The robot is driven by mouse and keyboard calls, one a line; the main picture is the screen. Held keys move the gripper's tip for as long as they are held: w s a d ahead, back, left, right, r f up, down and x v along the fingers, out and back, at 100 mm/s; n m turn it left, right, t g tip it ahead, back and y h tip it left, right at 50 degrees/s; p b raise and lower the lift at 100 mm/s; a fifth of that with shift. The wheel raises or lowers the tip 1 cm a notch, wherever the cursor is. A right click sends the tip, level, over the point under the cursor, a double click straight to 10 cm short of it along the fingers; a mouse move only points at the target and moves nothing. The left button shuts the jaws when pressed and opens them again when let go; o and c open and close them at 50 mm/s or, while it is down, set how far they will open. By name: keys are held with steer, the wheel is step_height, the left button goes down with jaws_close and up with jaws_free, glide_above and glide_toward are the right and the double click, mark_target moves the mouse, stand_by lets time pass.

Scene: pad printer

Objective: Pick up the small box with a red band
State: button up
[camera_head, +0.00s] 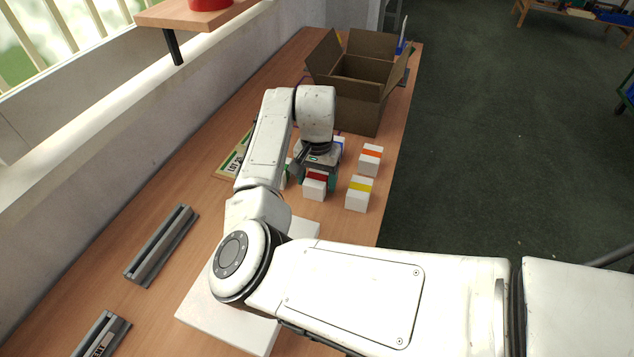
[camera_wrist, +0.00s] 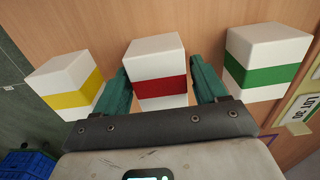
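The small white box with a red band (camera_head: 315,188) stands on the wooden bench under my gripper in the head view. In the wrist view, the red-banded box (camera_wrist: 158,88) is upright in the middle, between the two teal fingers of my gripper (camera_wrist: 163,88). One finger is on each side of it, close to its sides, with a narrow gap seeming to show at the right finger. My gripper looks open around the box. The box's lower part is hidden behind the gripper body.
A yellow-banded box (camera_wrist: 68,85) and a green-banded box (camera_wrist: 265,62) flank it closely. An orange-banded box (camera_head: 370,158) stands behind the yellow-banded one. An open cardboard box (camera_head: 352,101) is at the bench's far end. Grey slotted holders (camera_head: 160,246) lie to the left.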

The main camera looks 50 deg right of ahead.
steer(key=c, duration=0.7)
steer(key=shift+c, duration=0.5)
steer(key=shift+r, duration=0.15)
